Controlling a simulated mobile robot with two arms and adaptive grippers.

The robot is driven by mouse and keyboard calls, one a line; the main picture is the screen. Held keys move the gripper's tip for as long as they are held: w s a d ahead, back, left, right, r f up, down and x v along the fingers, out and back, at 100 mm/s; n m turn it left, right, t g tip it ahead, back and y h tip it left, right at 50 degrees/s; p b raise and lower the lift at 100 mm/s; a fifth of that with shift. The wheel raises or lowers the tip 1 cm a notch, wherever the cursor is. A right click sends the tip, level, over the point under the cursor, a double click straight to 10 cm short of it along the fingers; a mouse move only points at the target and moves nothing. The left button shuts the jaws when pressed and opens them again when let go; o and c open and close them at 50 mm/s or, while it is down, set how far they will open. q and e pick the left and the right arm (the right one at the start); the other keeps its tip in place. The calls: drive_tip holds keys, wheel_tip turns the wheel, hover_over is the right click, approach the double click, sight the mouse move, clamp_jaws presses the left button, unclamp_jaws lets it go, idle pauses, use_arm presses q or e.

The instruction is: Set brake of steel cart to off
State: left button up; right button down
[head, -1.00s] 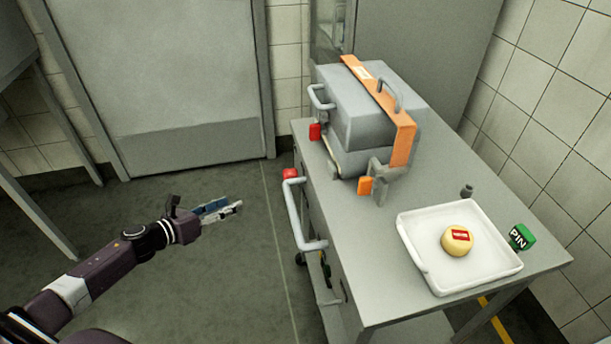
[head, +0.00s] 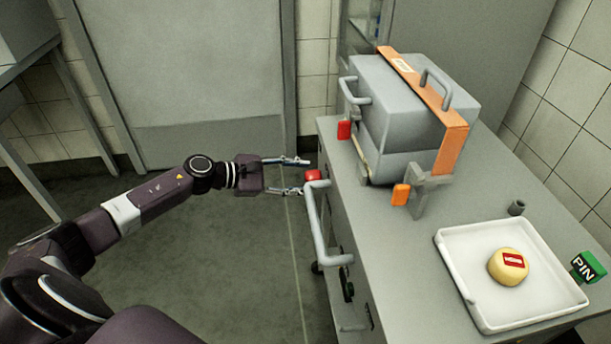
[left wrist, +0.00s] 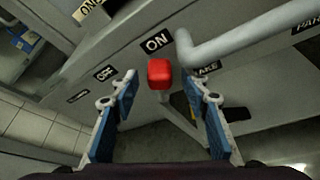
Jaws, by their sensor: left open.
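The steel cart (head: 385,245) stands right of centre in the head view. A red brake knob (head: 313,175) sits on its side, by the end of the grey bar handle (head: 318,225). In the left wrist view the red knob (left wrist: 160,73) is just below an "ON" label (left wrist: 156,41); an "OFF" label (left wrist: 104,73) lies to its left. A label ending in "AKE" (left wrist: 208,68) is partly hidden by the handle. My left gripper (head: 304,176) is open, its fingertips at the knob, one to each side in the wrist view. No grip shows. My right gripper is out of view.
On the cart top stand a grey press-like box (head: 405,110) with an orange strap and a white tray (head: 470,270) holding a cheese wheel (head: 508,266). A green "PIN" block (head: 587,268) is beside the tray. The floor left of the cart is clear.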

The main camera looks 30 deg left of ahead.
use_arm(q)
drive_tip(key=shift+w+d+f, duration=0.2)
drive_tip(key=shift+w+d, duration=0.2)
drive_tip(key=shift+w, duration=0.15)
drive_tip(key=shift+c, duration=0.6)
clamp_jaws()
